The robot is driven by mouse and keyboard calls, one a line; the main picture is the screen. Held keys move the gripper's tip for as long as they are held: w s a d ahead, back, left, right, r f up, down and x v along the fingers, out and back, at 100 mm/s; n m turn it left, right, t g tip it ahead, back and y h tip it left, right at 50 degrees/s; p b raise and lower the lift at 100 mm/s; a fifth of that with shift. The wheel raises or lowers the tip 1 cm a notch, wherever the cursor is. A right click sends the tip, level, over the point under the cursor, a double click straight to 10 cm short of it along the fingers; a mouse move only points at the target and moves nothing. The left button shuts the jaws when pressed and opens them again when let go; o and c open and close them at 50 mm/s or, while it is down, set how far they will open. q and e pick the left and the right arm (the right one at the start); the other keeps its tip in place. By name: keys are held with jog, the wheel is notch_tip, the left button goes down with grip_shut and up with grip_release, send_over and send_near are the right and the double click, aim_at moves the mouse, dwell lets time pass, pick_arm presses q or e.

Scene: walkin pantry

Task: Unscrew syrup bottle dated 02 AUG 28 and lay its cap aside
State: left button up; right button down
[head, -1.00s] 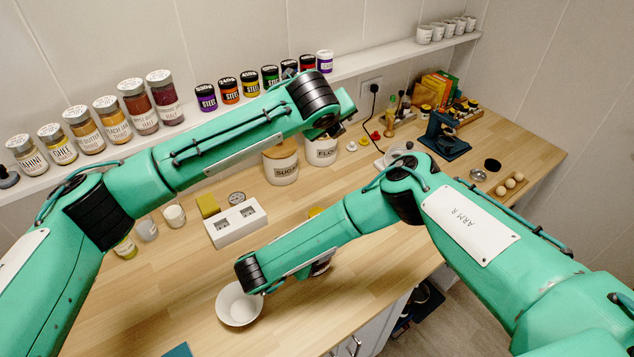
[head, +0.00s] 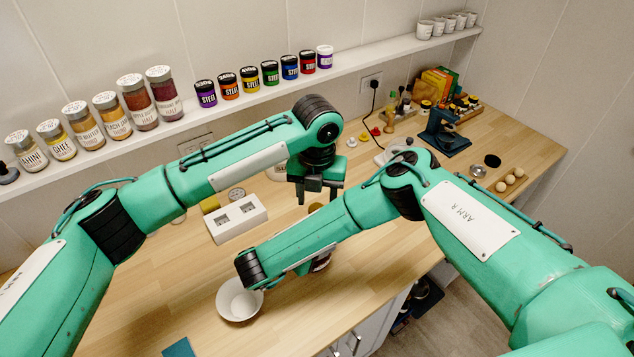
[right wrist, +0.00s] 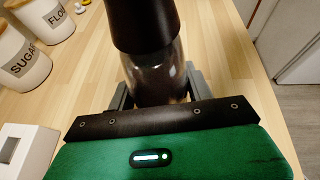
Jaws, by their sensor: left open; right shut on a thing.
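The syrup bottle (right wrist: 158,78) is held upright in my right gripper (right wrist: 160,90), whose fingers are shut on its dark, glassy body in the right wrist view. A wide dark part rises above the body and runs out of the picture. In the head view my right forearm hides most of the bottle, and a dark reddish bit of it (head: 321,264) shows below the forearm. My left gripper (head: 317,193) points down, open and empty, just above the forearm near the bottle's place. I cannot read a date or make out the cap.
A white socket block (head: 237,219) lies to the left. Sugar (right wrist: 22,58) and flour (right wrist: 50,14) jars stand behind. Jars line the wall shelf (head: 206,118).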

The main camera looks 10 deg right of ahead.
aim_at(317, 206)
pick_arm(q)
jog(key=shift+f, duration=1.55)
jog(key=shift+c, duration=0.2)
jog(key=c, duration=1)
jog(key=n, duration=1.3)
jog(key=shift+n, duration=0.4)
jog(key=o, duration=1.1)
jog(key=shift+r, duration=0.1)
